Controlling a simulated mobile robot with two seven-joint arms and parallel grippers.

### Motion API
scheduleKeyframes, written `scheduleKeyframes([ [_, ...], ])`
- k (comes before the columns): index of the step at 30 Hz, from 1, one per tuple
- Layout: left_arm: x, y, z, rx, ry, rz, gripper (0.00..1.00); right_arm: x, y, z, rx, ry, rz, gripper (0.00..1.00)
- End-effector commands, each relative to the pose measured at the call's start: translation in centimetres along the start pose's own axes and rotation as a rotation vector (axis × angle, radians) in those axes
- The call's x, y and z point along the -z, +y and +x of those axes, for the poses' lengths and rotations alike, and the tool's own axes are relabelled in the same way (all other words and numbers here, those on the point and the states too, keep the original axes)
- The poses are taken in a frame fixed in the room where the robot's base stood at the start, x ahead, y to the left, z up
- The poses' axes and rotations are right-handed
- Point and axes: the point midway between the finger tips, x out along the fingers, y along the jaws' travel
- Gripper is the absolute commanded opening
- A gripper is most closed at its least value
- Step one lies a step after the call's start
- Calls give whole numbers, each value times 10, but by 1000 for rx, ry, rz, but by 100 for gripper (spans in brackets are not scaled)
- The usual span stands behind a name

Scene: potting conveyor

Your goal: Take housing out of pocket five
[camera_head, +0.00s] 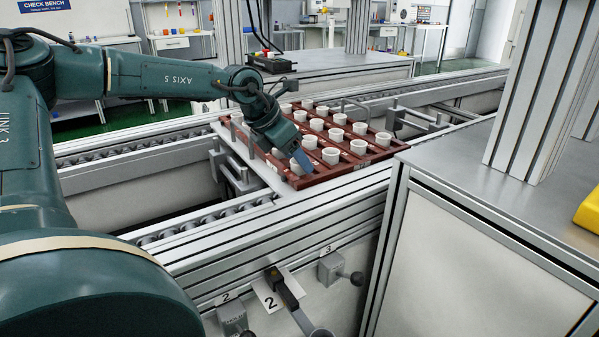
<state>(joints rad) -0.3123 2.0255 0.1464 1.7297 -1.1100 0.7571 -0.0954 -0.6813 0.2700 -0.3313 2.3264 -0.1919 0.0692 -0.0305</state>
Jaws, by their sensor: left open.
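White cup-shaped housings (331,155) stand in rows in the pockets of a reddish-brown tray (322,176) on the conveyor. My left gripper (302,162) reaches in from the left and points down at the tray's near left corner. Its blue fingertips are open, beside or around a white housing (296,167) there. The gripper partly hides this housing, and I cannot tell whether the fingers touch it. No pocket numbers are readable, so I cannot tell which pocket is five. My right gripper is out of view.
Conveyor rails (250,234) run along the near side of the tray. A grey metal cabinet (480,240) with an upright aluminium post (535,90) stands at the right. A black device (272,63) sits behind the tray. Levers and knobs (285,290) stick out in front.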

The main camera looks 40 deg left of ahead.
Motion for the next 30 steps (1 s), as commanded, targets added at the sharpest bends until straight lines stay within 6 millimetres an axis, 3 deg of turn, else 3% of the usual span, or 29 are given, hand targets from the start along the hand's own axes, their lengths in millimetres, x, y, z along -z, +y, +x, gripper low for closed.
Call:
scheduleKeyframes([
  [3, 0, 0, 9, 0, 1, 1, 61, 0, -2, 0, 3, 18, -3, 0],
  [11, 0, 0, 10, 0, -1, 1, 61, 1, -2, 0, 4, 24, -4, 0],
  [27, 0, 0, 10, 0, -1, 1, 18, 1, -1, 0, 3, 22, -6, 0],
  [30, 0, 0, 10, 0, -1, 1, 14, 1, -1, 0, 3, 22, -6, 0],
])
